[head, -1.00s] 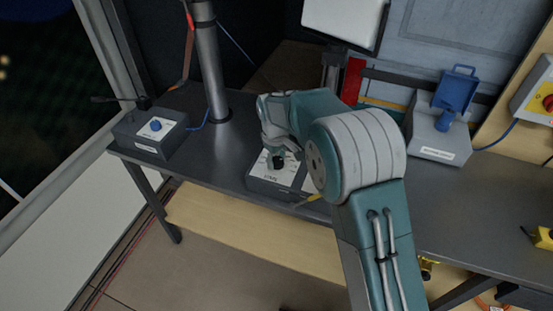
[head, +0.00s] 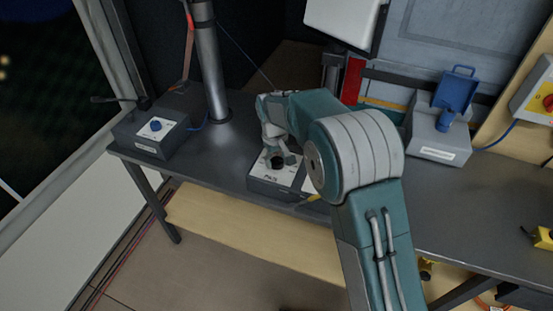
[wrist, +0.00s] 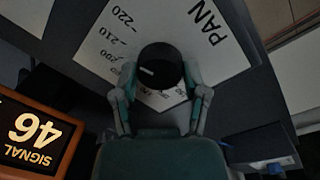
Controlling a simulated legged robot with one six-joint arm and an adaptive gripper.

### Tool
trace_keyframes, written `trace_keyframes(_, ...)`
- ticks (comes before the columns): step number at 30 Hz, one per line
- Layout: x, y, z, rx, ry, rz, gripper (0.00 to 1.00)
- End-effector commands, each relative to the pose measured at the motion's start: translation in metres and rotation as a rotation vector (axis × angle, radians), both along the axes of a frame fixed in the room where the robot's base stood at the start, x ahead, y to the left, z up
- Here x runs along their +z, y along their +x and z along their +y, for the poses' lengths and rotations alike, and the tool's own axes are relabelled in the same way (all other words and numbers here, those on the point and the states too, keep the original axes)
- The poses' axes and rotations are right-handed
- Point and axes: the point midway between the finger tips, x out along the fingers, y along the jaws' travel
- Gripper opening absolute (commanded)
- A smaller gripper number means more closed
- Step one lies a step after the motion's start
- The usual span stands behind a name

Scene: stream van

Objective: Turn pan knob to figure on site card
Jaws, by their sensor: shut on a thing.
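The pan knob (wrist: 161,60) is a round black knob with a short pale mark on its top. It sits on a white dial plate (wrist: 205,45) marked PAN, with figures such as 220 and 210 around it; others are partly hidden. In the wrist view my gripper (wrist: 161,78) has a finger on each side of the knob and is shut on it. In the head view my gripper (head: 278,152) is over the pan box (head: 270,188) near the desk's front edge. My arm hides the box's right part. I cannot make out a site card.
An orange display (wrist: 35,138) reads SIGNAL 46, upside down, in the wrist view. A box with a blue knob (head: 150,135) stands left on the desk (head: 225,160), beside a metal pole (head: 212,65).

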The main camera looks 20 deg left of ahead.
Motion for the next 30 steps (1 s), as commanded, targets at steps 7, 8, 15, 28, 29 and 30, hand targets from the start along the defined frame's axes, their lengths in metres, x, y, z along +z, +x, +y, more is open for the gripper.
trace_keyframes(7,-0.002,-0.001,0.000,0.001,-0.001,0.002,0.92)
trace_keyframes(8,-0.002,-0.001,0.000,0.001,-0.001,0.002,0.92)
trace_keyframes(15,0.000,-0.001,-0.001,0.002,0.001,0.001,0.92)
trace_keyframes(28,0.050,-0.001,0.002,0.002,0.003,-0.004,0.92)
trace_keyframes(29,0.056,-0.001,0.003,0.002,0.003,-0.004,0.92)
trace_keyframes(30,0.065,-0.002,0.003,0.002,0.003,-0.003,0.92)
